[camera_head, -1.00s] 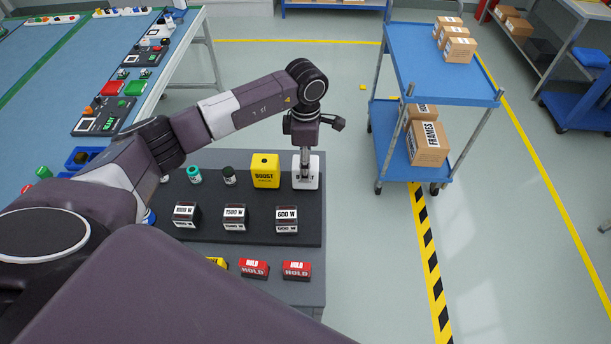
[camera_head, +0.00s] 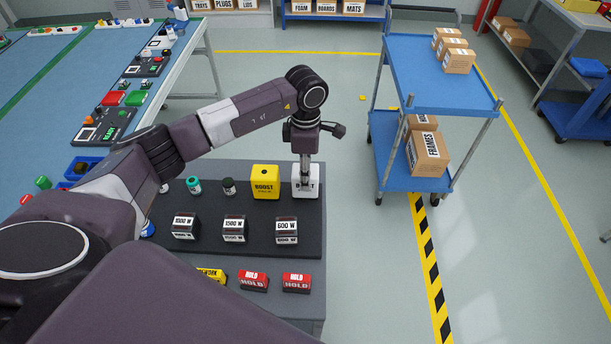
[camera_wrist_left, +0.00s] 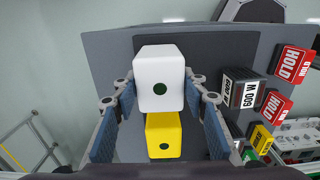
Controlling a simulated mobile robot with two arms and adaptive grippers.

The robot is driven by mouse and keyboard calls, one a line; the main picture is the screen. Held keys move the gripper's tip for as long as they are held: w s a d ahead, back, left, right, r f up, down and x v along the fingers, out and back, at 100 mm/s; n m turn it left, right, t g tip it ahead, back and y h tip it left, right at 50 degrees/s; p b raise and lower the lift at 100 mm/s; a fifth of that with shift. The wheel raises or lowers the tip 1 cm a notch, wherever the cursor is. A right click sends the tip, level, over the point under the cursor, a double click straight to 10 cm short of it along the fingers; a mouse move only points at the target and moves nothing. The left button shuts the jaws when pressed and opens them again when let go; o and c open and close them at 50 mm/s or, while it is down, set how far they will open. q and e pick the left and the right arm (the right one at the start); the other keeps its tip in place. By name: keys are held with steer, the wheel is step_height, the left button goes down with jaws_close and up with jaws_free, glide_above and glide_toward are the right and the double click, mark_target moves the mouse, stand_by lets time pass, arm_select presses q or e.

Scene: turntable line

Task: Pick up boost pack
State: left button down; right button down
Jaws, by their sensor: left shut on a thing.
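A white box (camera_head: 313,183) with dark, partly hidden lettering stands at the back right corner of the dark mat (camera_head: 262,235). My left gripper (camera_head: 305,181) comes down on it from above and is shut on it; the fingers cover part of its label. In the left wrist view the white box (camera_wrist_left: 158,78), with a green dot on top, sits between the two finger pads (camera_wrist_left: 160,105). A yellow box (camera_head: 265,182) marked BOOST stands just left of it; it also shows in the wrist view (camera_wrist_left: 163,135). My right gripper is out of view.
Black wattage blocks (camera_head: 235,229) stand in a row in front, with red HOLD blocks (camera_head: 253,281) nearer. A green-capped jar (camera_head: 194,186) and a dark one (camera_head: 229,186) stand left. A blue cart (camera_head: 437,75) stands right, across clear floor.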

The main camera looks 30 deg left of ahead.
arm_select(q)
step_height(320, 180, up, 19)
steer(key=b, duration=0.4)
steer(key=shift+b, duration=0.3)
